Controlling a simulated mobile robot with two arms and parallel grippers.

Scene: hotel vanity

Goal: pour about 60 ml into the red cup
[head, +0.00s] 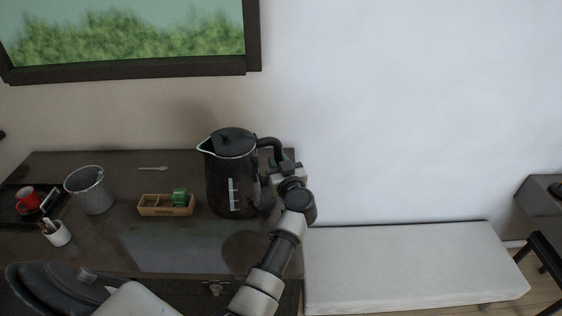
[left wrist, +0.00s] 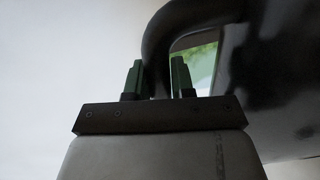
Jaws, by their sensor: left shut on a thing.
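A black kettle (head: 232,180) with a pouring spout on its left and a pale level scale is upright over the right part of the dark vanity. My left gripper (head: 284,166) is at its handle on the right side. In the left wrist view my left gripper's two green-tipped fingers (left wrist: 158,80) stand either side of the black handle (left wrist: 165,35) and are shut on it. I cannot tell whether the kettle's base touches the vanity. The red cup (head: 28,200) is at the far left, on a black tray (head: 9,216). The cup's inside is too small to read. My right gripper is out of view.
Between kettle and cup are a wooden box (head: 152,211) with a green item, a grey bucket (head: 92,190), and a white holder (head: 58,236) with sticks. A spoon (head: 153,168) lies behind. A dark round patch (head: 245,250) is on the vanity front. A pale bench (head: 400,262) is right.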

